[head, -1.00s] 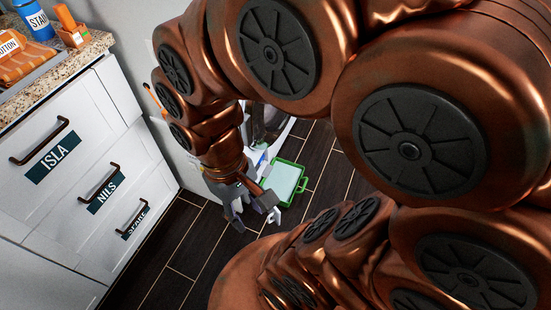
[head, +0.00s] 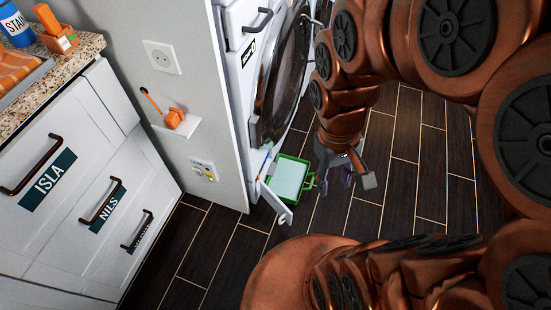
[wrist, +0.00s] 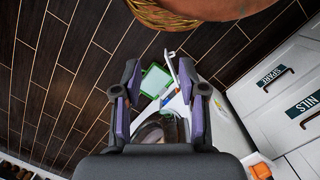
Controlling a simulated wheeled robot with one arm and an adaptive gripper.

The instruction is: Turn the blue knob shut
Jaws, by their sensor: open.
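A small blue part (head: 265,164) shows at the open lower flap (head: 276,204) of the white washing machine (head: 246,85). It also shows as a blue spot in the wrist view (wrist: 166,94), too small to tell if it is a knob. A white wall plate (head: 203,169) low on the grey wall carries small coloured parts, too small to make out clearly. My gripper (head: 346,181) is open and empty above the dark floor, to the right of the flap and a green tray. In the wrist view my gripper (wrist: 160,76) has its fingers wide apart, with the tray between them.
The green-rimmed tray (head: 308,181) sits on the floor before the machine. A small wall shelf (head: 180,128) holds an orange object. White drawers (head: 75,190) stand at left under a granite counter (head: 88,44). Dark floor (head: 420,205) is clear at right.

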